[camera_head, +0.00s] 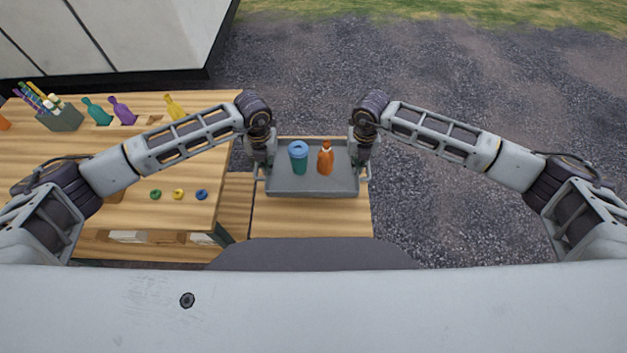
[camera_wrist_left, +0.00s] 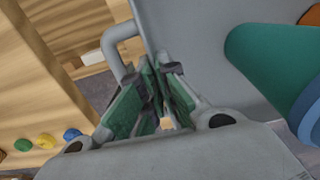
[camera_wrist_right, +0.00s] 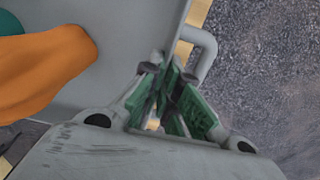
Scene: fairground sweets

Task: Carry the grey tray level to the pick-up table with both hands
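The grey tray (camera_head: 312,186) is over a small wooden table in front of me and looks level. A teal cup with a blue lid (camera_head: 299,160) and an orange bottle (camera_head: 325,160) stand upright in it. My left gripper (camera_head: 262,155) is at the tray's left side, with its fingers closed together at the left handle (camera_wrist_left: 113,45). My right gripper (camera_head: 361,155) is at the right side, fingers closed together at the right handle (camera_wrist_right: 208,48). The fingers partly hide both handles. I cannot tell whether the tray touches the table or which table is the pick-up table.
The small wooden table (camera_head: 312,222) adjoins a larger wooden table (camera_head: 110,160) on the left. A white-panelled structure (camera_head: 120,35) stands behind. Gravel (camera_head: 450,90) lies open to the right.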

